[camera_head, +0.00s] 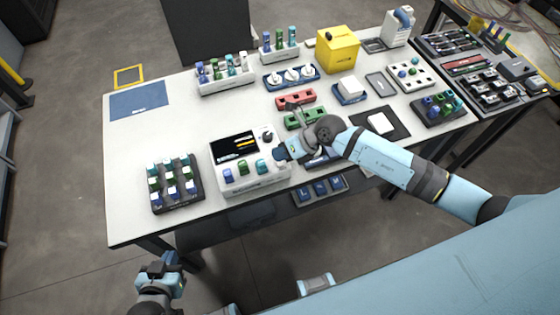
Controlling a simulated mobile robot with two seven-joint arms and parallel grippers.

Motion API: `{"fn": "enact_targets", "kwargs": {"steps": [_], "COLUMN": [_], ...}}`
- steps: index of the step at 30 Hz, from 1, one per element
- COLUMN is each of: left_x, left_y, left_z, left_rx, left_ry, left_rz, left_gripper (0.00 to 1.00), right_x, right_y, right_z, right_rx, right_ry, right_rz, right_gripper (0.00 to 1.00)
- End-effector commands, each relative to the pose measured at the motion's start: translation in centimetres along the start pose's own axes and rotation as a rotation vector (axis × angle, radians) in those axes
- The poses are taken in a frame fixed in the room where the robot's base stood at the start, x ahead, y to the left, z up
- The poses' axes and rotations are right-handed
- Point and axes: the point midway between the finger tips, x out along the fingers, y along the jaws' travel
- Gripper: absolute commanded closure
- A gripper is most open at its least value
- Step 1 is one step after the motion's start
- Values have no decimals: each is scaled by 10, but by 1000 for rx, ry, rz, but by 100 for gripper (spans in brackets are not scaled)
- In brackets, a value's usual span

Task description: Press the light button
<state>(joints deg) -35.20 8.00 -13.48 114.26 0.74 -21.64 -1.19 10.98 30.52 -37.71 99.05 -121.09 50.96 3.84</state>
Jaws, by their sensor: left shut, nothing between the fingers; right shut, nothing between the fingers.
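A white splicing device (250,183) with a dark screen (236,146) stands near the table's front edge. Its front holds a blue button (228,175), a green button (243,168) and a teal one (262,166), with a dark knob (267,137) above right. I cannot tell which is the light button. My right gripper (278,154) is shut and empty at the device's right side, close to the teal button; I cannot tell whether it touches. My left gripper (172,262) is shut and empty, low in front of the table.
A dark rack (178,205) of coloured pieces stands left of the device. Red (296,99) and green (306,117) holders, a yellow box (338,50) and several trays lie behind and right. The table's left part, around a blue mat (139,101), is mostly clear.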

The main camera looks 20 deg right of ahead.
Motion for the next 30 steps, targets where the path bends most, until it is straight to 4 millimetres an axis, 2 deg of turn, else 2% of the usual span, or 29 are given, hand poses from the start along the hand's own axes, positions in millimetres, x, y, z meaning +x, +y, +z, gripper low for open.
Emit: {"fn": "enact_targets", "kwargs": {"steps": [30], "left_x": [3], "left_y": [0], "left_z": [4], "left_rx": [0], "left_ry": [0], "left_rz": [0], "left_gripper": [100], "right_x": [9], "right_y": [-7], "right_z": [-7], "right_rx": [0], "right_ry": [0], "right_rz": [0], "right_gripper": [100]}}
